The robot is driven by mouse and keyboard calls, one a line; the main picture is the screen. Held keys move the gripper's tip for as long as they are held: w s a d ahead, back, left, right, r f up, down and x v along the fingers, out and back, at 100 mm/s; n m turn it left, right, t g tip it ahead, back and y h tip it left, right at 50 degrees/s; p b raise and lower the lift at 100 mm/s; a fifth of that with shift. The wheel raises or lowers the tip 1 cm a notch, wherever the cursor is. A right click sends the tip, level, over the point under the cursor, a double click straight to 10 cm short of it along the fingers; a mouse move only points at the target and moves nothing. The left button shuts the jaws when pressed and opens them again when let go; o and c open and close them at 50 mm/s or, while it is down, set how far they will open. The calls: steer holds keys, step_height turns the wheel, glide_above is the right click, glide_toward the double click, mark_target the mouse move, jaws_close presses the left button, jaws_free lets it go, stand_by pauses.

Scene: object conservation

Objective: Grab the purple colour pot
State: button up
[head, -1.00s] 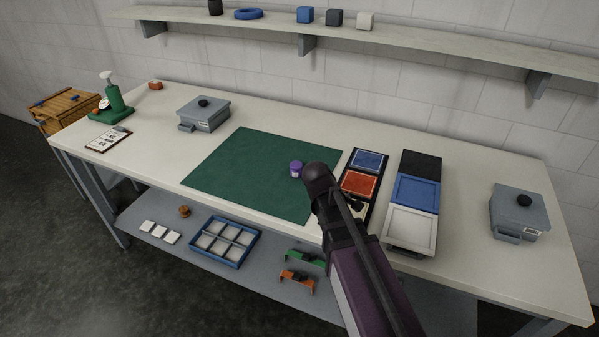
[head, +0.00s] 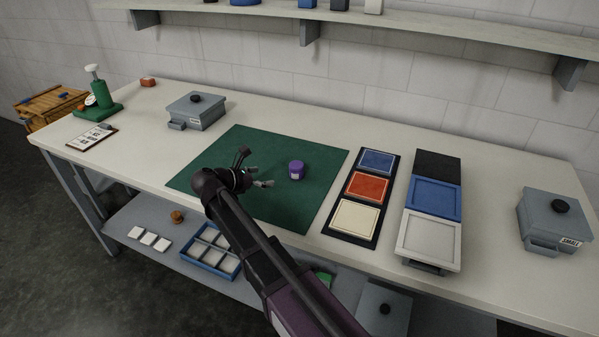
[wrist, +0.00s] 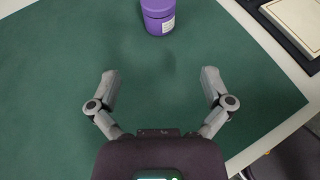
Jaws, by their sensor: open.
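The purple colour pot (head: 297,170) stands upright on the green mat (head: 215,155), right of the mat's middle. It has a pale label on its side. In the wrist view the pot (wrist: 158,14) is at the top edge, partly cut off, ahead of the fingers and roughly centred between them. My gripper (head: 266,183) is to the left of the pot in the head view, low over the mat. In the wrist view its two fingers (wrist: 160,80) are spread wide with only mat between them. The pot is apart from both fingers.
Right of the mat are a black tray with blue, red and cream squares (head: 368,187) and a rack of black, blue and white trays (head: 432,198). Grey boxes stand at the back left (head: 197,111) and far right (head: 555,220). The mat around the pot is clear.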

mark_target(291, 172)
stand_by(0.3)
steer(key=b+x, duration=0.3)
steer(key=x, duration=0.4)
steer(key=shift+w+d+f, duration=0.1)
steer(key=shift+w+d, duration=0.05)
steer(key=shift+w+d+f, duration=0.15)
steer(key=shift+w+d, duration=0.3)
steer(key=shift+b+x, duration=1)
steer(key=shift+x, duration=1.6)
steer(key=c, duration=1.2)
